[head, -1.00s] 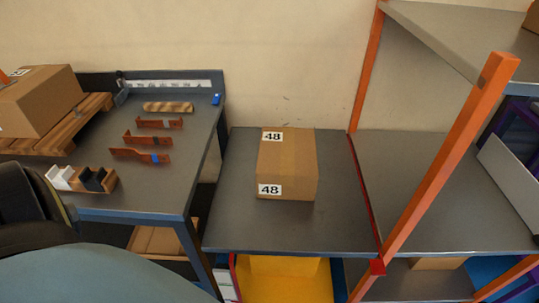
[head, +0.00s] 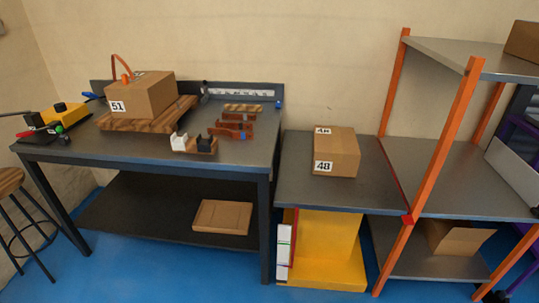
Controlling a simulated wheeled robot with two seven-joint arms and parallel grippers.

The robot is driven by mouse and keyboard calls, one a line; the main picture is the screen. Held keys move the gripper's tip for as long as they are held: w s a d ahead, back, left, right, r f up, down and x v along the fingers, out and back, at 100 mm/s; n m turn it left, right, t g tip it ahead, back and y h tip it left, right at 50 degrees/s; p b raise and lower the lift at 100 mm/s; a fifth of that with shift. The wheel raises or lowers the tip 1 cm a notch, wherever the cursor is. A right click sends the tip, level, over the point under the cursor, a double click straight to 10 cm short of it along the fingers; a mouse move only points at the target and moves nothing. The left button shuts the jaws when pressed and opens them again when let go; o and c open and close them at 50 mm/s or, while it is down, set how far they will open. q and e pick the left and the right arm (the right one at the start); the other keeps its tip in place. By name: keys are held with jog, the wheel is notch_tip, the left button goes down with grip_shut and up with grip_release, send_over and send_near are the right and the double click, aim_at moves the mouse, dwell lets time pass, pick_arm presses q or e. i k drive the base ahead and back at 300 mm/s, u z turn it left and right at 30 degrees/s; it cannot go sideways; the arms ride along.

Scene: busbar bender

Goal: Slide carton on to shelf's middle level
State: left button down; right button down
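A brown carton labelled 48 (head: 337,155) rests on the grey side table (head: 300,192), left of the shelf. The shelf has orange posts (head: 448,150) and grey boards. Its middle level (head: 450,185) is about flush with the side table's top, and a red strip runs along the joint between them. The middle level's visible part is clear near the carton side, with a pale panel at its right. Neither of my grippers shows in the head view.
A stool (head: 15,185) stands at far left. An open box (head: 455,238) sits on the lower shelf. Blue floor lies in front.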

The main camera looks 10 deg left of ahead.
aim_at(336, 150)
jog(key=u, duration=0.6)
jog(key=i, duration=0.5)
jog(key=u, duration=0.45)
